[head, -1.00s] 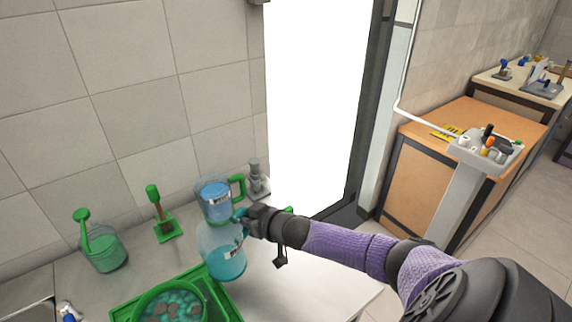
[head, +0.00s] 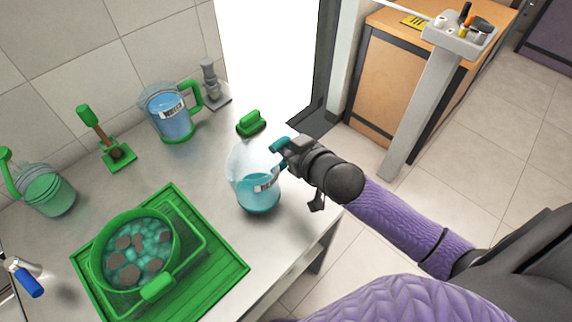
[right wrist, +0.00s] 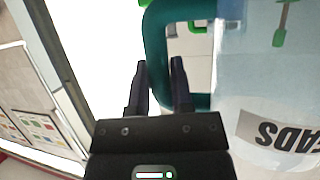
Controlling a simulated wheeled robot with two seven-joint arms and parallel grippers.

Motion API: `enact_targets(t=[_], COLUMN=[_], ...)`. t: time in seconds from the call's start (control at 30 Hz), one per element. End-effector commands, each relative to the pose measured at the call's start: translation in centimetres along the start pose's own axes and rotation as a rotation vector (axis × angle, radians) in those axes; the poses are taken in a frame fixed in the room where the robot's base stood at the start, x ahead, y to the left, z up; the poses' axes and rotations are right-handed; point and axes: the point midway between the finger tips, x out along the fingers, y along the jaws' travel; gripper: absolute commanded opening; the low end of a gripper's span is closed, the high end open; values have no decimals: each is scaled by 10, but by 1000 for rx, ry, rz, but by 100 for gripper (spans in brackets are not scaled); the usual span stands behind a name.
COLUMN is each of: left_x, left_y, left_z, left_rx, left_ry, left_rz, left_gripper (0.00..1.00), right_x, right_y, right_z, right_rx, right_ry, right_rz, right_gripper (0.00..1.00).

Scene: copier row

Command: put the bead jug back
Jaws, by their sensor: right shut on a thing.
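The bead jug (head: 255,180) is a clear jug with a teal handle, a white label and blue-teal contents low inside. It is upright at the right part of the counter; I cannot tell whether its base touches the surface. My right gripper (head: 287,152) is shut on its teal handle. In the right wrist view, the gripper (right wrist: 160,85) has its fingers at the handle, and the jug (right wrist: 265,85) shows an upside-down label reading "EADS". My left gripper is not in view.
A green tray (head: 218,262) holds a green-rimmed basin (head: 140,255). A blue-filled jug with a green handle (head: 170,115), a green brush on a stand (head: 105,140), a green-handled jug (head: 45,190) and a grey device (head: 212,85) stand behind. The counter's right edge is close.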

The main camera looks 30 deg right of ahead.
Motion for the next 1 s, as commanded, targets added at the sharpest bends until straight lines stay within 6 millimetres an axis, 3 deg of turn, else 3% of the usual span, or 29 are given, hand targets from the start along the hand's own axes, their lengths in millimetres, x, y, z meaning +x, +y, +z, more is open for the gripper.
enact_targets(t=[0.17, 0.47, 0.5, 0.63, 0.67, 1.0], left_x=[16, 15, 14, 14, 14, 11], left_y=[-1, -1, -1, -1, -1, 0], left_z=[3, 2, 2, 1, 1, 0], left_rx=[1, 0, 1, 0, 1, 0], left_ry=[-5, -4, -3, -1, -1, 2], left_rz=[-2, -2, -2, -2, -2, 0], left_gripper=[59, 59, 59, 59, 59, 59], right_x=[13, 14, 14, 14, 14, 10], right_y=[0, 0, 0, 0, 0, 0], right_z=[32, 32, 33, 32, 32, 29], right_rx=[2, 1, 0, 0, 0, -1], right_ry=[-3, 0, 0, 0, 0, -1], right_rz=[0, -1, -1, -1, -1, -1], right_gripper=[0, 0, 31, 59, 62, 62])
